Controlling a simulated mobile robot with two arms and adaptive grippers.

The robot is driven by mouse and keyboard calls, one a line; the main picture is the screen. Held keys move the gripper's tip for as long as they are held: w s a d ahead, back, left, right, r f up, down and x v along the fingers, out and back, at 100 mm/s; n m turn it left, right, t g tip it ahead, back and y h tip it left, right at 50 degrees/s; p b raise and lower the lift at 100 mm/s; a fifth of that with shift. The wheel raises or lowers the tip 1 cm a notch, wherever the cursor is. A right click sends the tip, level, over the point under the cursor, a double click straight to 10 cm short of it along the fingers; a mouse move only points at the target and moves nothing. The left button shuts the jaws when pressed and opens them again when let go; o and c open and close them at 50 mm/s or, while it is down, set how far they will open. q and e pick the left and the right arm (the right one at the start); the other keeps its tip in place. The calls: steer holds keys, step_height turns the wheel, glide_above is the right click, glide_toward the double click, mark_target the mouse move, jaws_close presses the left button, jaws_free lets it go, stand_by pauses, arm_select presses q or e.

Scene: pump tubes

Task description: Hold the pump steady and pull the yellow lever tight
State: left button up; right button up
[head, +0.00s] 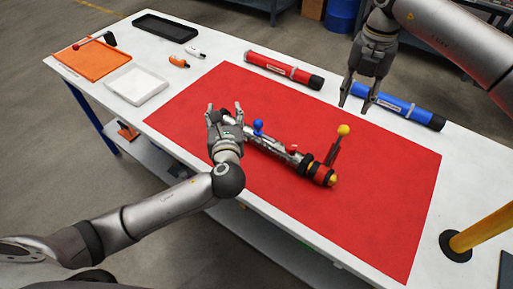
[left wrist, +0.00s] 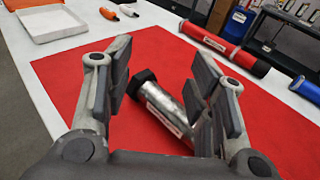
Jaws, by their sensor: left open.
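The pump (head: 276,149) lies diagonally on the red mat (head: 390,190). It is a silver tube with a blue-knobbed lever (head: 258,128) near its left part and black, red and yellow bands at its right end. The yellow lever (head: 343,131), a dark bar with a yellow ball, stands up near that right end. My left gripper (head: 224,110) is open at the pump's left end. In the left wrist view its fingers (left wrist: 160,85) frame the silver tube's dark-capped end (left wrist: 158,98). My right gripper (head: 358,101) hangs above the mat's far edge with its fingers apart, away from the lever.
A red tube (head: 284,70) and a blue tube (head: 398,105) lie along the table's far side. An orange tray (head: 88,62), a white tray (head: 137,86) and a black tray (head: 165,27) sit at the left. A yellow post (head: 482,230) stands at the right. The mat's right part is clear.

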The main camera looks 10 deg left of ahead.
mark_target(258, 129)
arm_select(q)
steer(key=s+d+f+m+g+h, duration=0.1)
steer(key=s+d+f+g+h, duration=0.2)
steer(key=s+d, duration=0.5)
steer(key=shift+t, duration=0.6)
steer(key=x, duration=0.4)
steer(key=d+x, duration=0.1)
steer(key=x, duration=0.3)
steer(key=d+x, duration=0.1)
steer(key=x, duration=0.3)
steer(key=shift+w+d+f, duration=0.2)
steer(key=shift+w+f, duration=0.15)
steer(key=shift+w, duration=0.1)
jaws_close()
